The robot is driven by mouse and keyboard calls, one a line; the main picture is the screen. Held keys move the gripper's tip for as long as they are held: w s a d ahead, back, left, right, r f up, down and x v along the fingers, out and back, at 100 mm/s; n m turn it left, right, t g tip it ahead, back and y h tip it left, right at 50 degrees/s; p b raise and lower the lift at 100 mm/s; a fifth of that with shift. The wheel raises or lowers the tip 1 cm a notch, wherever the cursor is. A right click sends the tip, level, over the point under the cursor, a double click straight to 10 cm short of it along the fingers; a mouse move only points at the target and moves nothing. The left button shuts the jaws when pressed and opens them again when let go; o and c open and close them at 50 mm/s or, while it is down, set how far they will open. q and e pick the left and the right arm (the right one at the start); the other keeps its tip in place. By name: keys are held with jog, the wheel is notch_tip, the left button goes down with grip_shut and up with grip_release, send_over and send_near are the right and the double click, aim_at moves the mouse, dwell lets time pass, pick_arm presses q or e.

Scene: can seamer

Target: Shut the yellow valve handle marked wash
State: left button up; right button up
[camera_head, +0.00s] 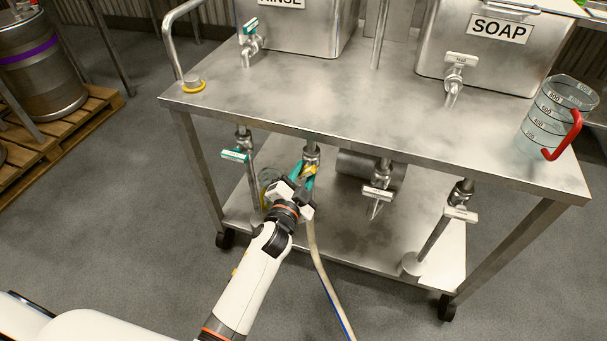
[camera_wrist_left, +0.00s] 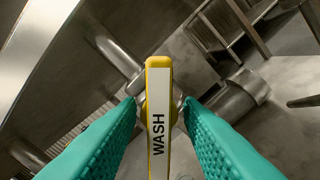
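The yellow valve handle marked WASH (camera_wrist_left: 159,75) stands upright in the middle of the left wrist view, with a white label plate on its face. In the head view, a small yellow part of it (camera_head: 309,170) shows under the cart top, largely hidden by my gripper. My left gripper (camera_head: 307,180) is at this handle. Its two teal fingers (camera_wrist_left: 159,112) lie on either side of the handle, open, with a narrow gap showing on each side. The right gripper is not in view.
Other valves under the cart top (camera_head: 330,118) have a teal handle (camera_head: 236,155) and white handles (camera_head: 377,193), (camera_head: 460,214). A hose (camera_head: 317,262) hangs beside my gripper. A measuring jug (camera_head: 546,122) stands on the cart's right end. Open floor lies in front.

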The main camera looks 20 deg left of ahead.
pick_arm(q)
jog(key=shift+w, duration=0.25)
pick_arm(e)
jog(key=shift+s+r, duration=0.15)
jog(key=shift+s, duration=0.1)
pick_arm(q)
grip_shut()
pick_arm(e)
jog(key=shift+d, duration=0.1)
